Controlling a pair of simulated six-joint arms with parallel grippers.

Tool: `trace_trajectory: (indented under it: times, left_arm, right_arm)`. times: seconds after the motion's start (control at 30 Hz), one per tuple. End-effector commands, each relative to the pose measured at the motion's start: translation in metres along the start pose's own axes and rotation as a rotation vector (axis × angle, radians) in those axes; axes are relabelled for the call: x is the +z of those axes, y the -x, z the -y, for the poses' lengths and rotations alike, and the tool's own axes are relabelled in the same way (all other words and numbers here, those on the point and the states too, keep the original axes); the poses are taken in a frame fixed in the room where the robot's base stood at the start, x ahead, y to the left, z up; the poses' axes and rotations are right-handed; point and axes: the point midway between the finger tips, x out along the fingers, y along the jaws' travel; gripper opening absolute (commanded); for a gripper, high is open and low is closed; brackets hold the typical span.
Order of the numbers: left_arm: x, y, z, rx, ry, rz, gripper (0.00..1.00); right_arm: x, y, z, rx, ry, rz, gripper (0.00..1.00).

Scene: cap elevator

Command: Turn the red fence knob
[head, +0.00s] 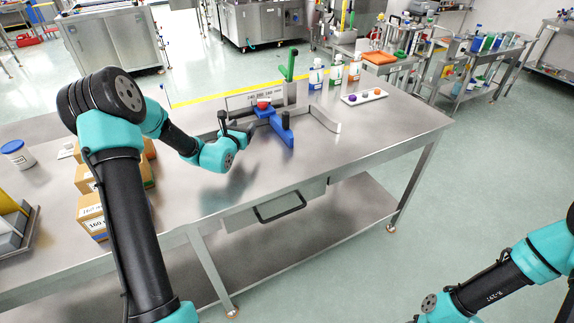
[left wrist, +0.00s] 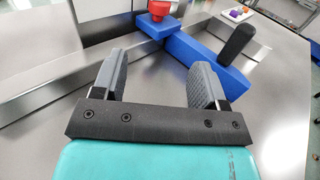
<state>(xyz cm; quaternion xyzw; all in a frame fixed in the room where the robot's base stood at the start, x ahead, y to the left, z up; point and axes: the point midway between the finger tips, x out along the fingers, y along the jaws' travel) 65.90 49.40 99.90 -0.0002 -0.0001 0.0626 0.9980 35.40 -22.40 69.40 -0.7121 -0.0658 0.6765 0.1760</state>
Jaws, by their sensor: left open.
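The red fence knob (head: 263,103) sits on top of the blue fence block, near the middle of the steel table. It also shows at the top of the left wrist view (left wrist: 159,8), on a blue block (left wrist: 153,27). My left gripper (head: 224,122) is just left of the knob in the head view. In the left wrist view its two grey fingers (left wrist: 157,72) are spread with nothing between them, and the knob lies ahead of them, apart. My right gripper is out of the head view; only part of that arm shows at the lower right.
A blue bar (head: 285,130) extends from the knob, with a dark handle (left wrist: 236,42) beside it. A green lever (head: 289,65) stands behind. Bottles (head: 335,72) and a white tray (head: 364,97) are at right. Cardboard boxes (head: 92,217) stand at left. The table's front right is clear.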

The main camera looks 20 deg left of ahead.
Motion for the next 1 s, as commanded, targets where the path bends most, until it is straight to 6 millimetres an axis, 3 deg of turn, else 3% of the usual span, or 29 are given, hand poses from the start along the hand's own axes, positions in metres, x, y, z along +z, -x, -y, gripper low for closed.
trace_trajectory:
  times: [0.47,1.0]
  left_arm:
    - [-0.013,0.016,0.076,-0.234,-0.11,-0.056,0.66]
    - [-0.029,0.049,0.156,-0.515,-0.264,-0.101,0.66]
  right_arm:
    - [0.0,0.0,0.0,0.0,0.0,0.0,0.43]
    - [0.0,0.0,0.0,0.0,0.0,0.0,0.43]
